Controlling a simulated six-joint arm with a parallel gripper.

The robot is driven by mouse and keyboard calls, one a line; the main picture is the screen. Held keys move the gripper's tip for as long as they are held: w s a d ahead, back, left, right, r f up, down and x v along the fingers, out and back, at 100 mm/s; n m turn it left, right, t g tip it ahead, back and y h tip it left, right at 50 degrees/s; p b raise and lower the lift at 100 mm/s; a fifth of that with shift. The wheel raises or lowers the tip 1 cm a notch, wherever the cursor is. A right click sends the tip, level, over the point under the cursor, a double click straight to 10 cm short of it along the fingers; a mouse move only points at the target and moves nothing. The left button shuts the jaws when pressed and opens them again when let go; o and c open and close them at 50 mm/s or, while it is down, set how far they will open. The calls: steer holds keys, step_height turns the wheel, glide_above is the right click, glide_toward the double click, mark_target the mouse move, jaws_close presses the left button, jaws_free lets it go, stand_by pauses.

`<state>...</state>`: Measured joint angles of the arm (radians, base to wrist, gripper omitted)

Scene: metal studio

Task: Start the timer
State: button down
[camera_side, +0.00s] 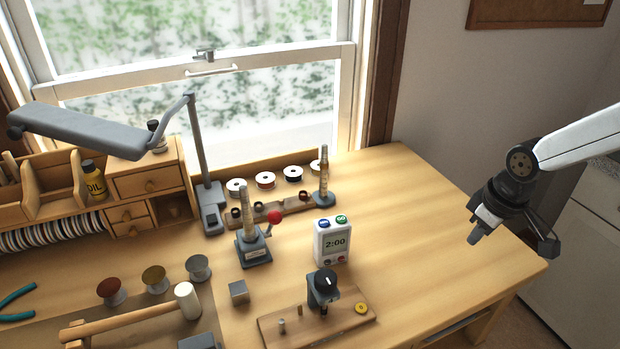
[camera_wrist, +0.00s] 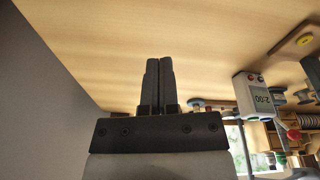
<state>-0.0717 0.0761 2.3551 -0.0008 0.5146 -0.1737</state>
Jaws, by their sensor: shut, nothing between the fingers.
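The timer (camera_side: 332,243) is a small white box standing on the bench, its display reading 2:00. It has a blue button (camera_side: 323,223) and a green button (camera_side: 341,219) on top, and small dark and red buttons low on its front.
A wooden board with a dark knobbed device (camera_side: 322,288) stands in front of the timer. A stand with a red-balled lever (camera_side: 254,248) is to its left; spools (camera_side: 265,181) are behind. A mallet (camera_side: 130,322) lies front left. The bench right of the timer is clear.

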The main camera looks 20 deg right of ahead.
steer(key=w+a+r+n+g, duration=0.1)
steer(key=w+a+r+n, duration=0.6)
steer(key=w+a, duration=0.25)
step_height(320, 180, up, 9)
steer(key=n+g, duration=0.1)
steer(key=n, duration=0.7)
glide_above(341, 219)
steer(key=shift+r, duration=0.15)
step_height(341, 219, down, 14)
steer(key=shift+f, duration=0.1)
